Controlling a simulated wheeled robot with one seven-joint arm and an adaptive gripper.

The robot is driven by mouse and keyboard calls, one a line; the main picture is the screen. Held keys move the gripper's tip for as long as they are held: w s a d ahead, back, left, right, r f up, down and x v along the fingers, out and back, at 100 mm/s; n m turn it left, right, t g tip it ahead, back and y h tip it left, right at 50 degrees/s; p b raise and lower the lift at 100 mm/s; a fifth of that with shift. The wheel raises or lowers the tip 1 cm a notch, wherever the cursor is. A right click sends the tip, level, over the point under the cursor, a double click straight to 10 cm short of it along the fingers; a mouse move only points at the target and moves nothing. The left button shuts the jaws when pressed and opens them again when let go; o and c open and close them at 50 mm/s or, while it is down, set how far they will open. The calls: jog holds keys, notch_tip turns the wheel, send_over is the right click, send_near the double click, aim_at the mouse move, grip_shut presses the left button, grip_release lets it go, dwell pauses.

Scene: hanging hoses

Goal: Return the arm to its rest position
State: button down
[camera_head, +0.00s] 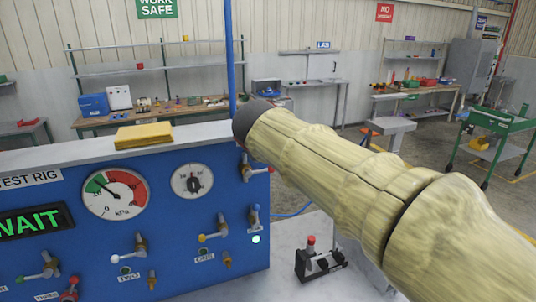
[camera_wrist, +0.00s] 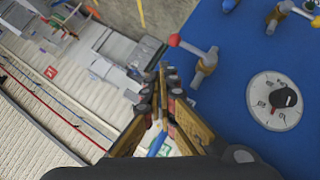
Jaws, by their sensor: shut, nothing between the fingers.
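My arm, in a pale yellow sleeve, reaches from the lower right to the upper middle in the head view. Its dark wrist end (camera_head: 250,118) is in front of the right edge of the blue test rig (camera_head: 215,235); the fingers are hidden there. In the wrist view my gripper (camera_wrist: 166,75) is shut and empty, its two fingers meeting at the tips. The blue panel (camera_wrist: 235,55) lies to its right, with a red-tipped valve lever (camera_wrist: 190,46) close to the fingertips in the picture. I cannot tell the gap between them.
The panel carries a pressure gauge (camera_head: 115,193), a knob dial (camera_head: 192,181), several valve levers and a lit WAIT display (camera_head: 35,222). A yellow folded cloth or pad (camera_head: 143,135) lies on top. A small black device with a red cap (camera_head: 318,262) stands on the grey surface below. Benches are farther back.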

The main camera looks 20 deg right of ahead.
jog(key=shift+s+a+r, duration=0.15)
jog(key=shift+s+r, duration=0.2)
jog(key=shift+s, duration=0.05)
jog(key=s+a+f+g+y, duration=0.2)
jog(key=s+f+g, duration=0.1)
jog(key=s+f, duration=0.55)
jog(key=s+a+f+m+y+b, duration=0.1)
jog(key=s+a+f, duration=0.1)
jog(key=s+f, duration=0.5)
jog(key=s+a+f+m+g+y, duration=0.1)
jog(key=s+f, duration=0.7)
jog(key=s, duration=0.8)
jog(key=shift+a+m+y+b, duration=0.4)
jog(key=shift+a+m+y, duration=0.1)
jog(key=shift+a, duration=0.2)
